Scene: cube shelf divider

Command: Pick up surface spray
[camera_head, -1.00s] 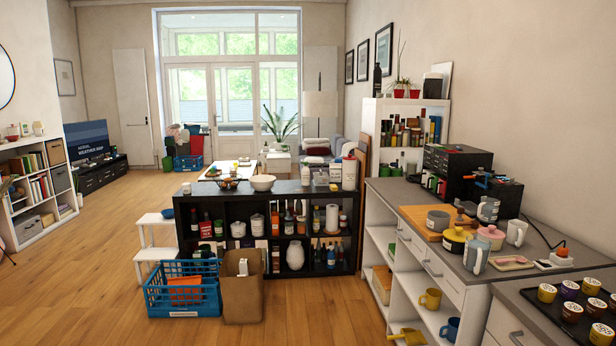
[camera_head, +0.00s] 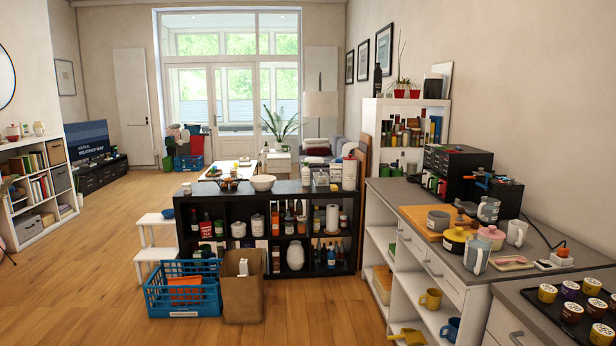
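I cannot tell for certain which thing is the surface spray, as labels are too small to read. Several bottles stand in the black cube shelf (camera_head: 268,187) in the middle of the view. They include bottles with orange parts (camera_head: 288,221) in an upper right-of-centre cell and a dark bottle with a pale label (camera_head: 331,257) in a lower right cell. My gripper is not in view.
A blue crate (camera_head: 183,313) and a brown bin (camera_head: 242,300) stand on the floor before the shelf's left part. A white step stool (camera_head: 154,249) is at its left. A grey-topped counter (camera_head: 402,190) runs along the right. The wooden floor at left is clear.

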